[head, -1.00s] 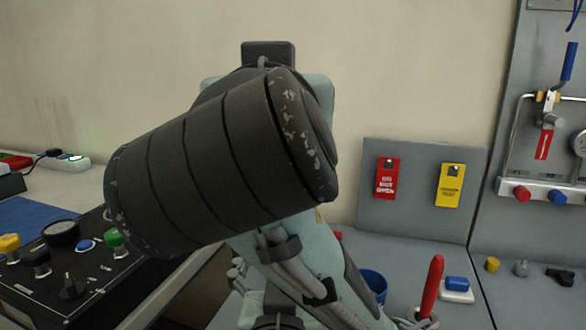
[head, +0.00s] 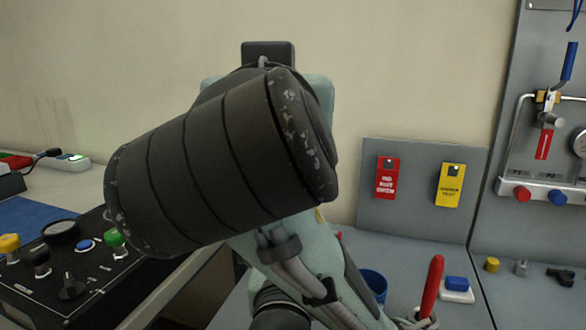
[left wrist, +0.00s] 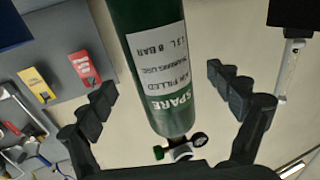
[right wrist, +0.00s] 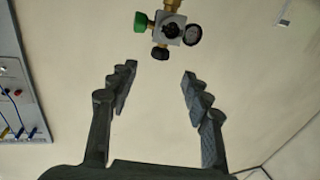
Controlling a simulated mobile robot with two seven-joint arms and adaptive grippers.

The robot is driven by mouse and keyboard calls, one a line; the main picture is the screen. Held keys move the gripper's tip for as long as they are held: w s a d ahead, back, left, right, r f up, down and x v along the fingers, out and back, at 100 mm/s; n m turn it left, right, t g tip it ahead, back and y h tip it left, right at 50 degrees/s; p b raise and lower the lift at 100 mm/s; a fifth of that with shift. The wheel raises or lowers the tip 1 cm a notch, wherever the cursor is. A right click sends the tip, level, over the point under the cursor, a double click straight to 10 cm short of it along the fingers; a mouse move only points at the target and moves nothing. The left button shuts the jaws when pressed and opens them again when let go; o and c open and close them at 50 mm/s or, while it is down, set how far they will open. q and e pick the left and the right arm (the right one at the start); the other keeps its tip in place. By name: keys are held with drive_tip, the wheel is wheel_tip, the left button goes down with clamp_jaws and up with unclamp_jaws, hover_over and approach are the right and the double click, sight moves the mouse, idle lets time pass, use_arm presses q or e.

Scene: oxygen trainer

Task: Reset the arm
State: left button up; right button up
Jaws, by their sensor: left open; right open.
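My own dark arm link fills the middle of the head view, and neither gripper shows there. In the left wrist view my left gripper (left wrist: 160,80) is open. A green cylinder marked SPARE (left wrist: 172,115) appears between its spread fingers, with a gauge and valve (left wrist: 185,147) at its end. I see no finger touching it. In the right wrist view my right gripper (right wrist: 158,72) is open, with nothing between its fingers. A brass and grey regulator (right wrist: 172,28) with a green knob and dark gauge appears beyond its fingertips.
A control panel (head: 95,268) with knobs and buttons is at lower left. Red (head: 388,178) and yellow (head: 450,185) tags hang on a grey board. A blue cup (head: 373,284), red-handled tool (head: 432,287) and small parts sit on the bench. A valve panel (head: 520,110) stands at right.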

use_arm(q)
drive_tip(key=shift+w+d, duration=0.15)
drive_tip(key=shift+w, duration=2.55)
use_arm(e)
drive_tip(key=shift+w, duration=2.35)
